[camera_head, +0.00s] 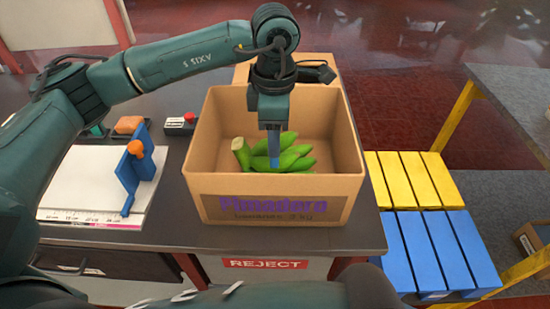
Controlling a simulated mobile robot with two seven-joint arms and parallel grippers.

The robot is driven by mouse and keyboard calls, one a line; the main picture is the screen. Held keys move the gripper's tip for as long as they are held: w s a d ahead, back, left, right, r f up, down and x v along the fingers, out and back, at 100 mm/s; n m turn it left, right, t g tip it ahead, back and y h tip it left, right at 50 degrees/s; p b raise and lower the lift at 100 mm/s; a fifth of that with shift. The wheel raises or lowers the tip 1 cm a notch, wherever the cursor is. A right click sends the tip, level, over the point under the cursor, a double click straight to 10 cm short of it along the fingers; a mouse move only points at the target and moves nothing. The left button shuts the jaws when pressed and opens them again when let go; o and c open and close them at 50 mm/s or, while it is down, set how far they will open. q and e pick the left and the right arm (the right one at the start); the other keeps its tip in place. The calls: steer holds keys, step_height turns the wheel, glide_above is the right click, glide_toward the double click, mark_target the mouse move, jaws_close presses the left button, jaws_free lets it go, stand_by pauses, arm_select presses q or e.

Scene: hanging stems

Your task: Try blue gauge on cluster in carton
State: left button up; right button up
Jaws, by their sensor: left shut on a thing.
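A cluster of green bananas (299,161) lies in the open cardboard carton (277,199), with its cut crown toward the left. My left gripper (273,123) points down into the carton above the cluster. It is shut on the blue gauge (273,149), a narrow upright blue piece. The gauge's lower end overlaps the middle of the cluster in the picture; I cannot tell whether it touches the fruit. My right gripper is not in view.
Left of the carton, a blue stand with an orange knob (136,149) sits on a white board (85,190). Behind it are an orange block (129,124) and a red-button box (181,124). Yellow (415,178) and blue slats (437,250) lie right. Carton walls surround the gripper.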

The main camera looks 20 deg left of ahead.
arm_select(q)
steer(key=shift+r+p, duration=1.75)
steer(key=shift+r, duration=1.7)
